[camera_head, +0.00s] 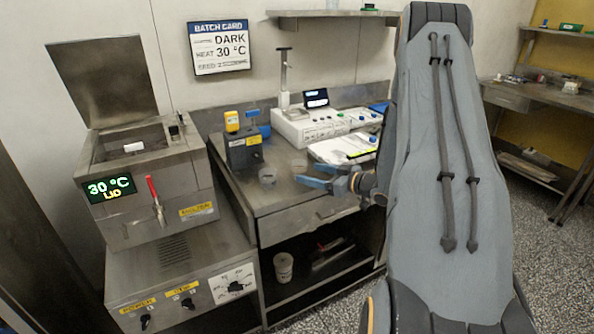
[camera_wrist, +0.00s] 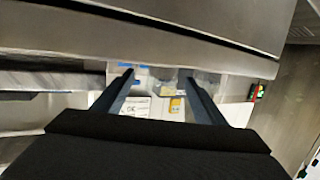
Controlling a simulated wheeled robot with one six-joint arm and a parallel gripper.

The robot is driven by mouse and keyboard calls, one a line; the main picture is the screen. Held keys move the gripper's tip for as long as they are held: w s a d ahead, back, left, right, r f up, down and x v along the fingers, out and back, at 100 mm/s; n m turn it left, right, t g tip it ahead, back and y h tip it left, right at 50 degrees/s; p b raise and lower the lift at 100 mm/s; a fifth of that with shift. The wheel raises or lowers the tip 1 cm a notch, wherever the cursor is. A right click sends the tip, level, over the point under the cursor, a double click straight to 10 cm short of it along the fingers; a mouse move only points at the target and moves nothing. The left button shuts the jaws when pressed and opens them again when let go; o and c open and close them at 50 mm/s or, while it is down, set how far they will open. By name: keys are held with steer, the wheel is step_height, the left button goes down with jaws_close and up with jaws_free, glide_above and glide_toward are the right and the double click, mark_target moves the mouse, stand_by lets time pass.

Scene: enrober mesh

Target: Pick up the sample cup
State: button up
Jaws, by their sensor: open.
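A small clear cup (camera_head: 268,176) stands on the steel bench, left of my gripper in the head view. Another faint clear shape (camera_head: 299,170), perhaps a second cup, is just beyond my fingertips. I cannot tell which is the sample cup. My gripper (camera_head: 312,176) is open, with its blue-grey fingers pointing left, low over the bench. In the wrist view the two fingers (camera_wrist: 158,76) are apart, with pale see-through shapes between and beyond them. One clear shape (camera_wrist: 207,78) lies by the right fingertip. Nothing is clearly held.
A dark box with a yellow-topped bottle (camera_head: 243,150) stands behind the clear cup. A steel machine (camera_head: 150,190) with a raised lid stands left.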

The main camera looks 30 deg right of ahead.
mark_target(305, 172)
steer(key=p+x, duration=0.1)
steer(key=x, duration=0.1)
steer(key=p+x, duration=0.1)
steer(key=x, duration=0.2)
steer(key=shift+a, duration=0.3)
steer(key=shift+w+a, duration=0.15)
steer(key=shift+w, duration=0.2)
steer(key=c, duration=1.1)
